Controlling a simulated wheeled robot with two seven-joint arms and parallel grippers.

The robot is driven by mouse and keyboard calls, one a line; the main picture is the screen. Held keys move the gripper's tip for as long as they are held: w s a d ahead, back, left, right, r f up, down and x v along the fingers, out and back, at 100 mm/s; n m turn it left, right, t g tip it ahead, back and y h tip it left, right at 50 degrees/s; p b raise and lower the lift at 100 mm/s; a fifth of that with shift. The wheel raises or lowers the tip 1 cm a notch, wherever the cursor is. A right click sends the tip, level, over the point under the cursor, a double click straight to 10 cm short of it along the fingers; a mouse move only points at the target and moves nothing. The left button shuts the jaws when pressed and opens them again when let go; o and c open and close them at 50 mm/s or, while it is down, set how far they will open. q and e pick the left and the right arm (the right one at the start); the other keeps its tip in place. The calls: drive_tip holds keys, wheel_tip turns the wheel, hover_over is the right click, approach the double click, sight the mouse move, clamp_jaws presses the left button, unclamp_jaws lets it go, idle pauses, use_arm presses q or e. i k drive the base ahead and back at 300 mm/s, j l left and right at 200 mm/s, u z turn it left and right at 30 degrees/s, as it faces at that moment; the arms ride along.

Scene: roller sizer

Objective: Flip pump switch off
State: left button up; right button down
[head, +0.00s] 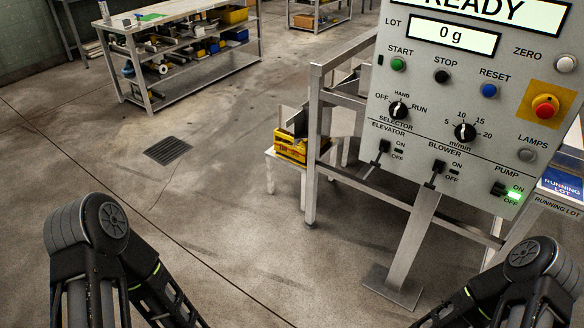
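The pump switch (498,189) is a small black lever at the lower right of the grey control panel (408,82), under the label PUMP. A green light (514,196) glows beside it, between the ON and OFF marks. Its lever does not hang down as those of the elevator switch (381,151) and blower switch (434,174) do. Those two point down toward OFF, with dark lamps. Only bent links of my two arms show at the bottom left and bottom right. Both grippers are outside the view, and nothing of mine touches the panel.
The panel stands on a metal post (412,240) with a floor plate. A red emergency button (545,106) sits on its right side. A metal frame (318,150) and yellow bin (291,148) stand behind. A running-lot tray (562,186) is at right. Open floor lies left.

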sight(498, 191)
drive_tip(key=z, duration=1.35)
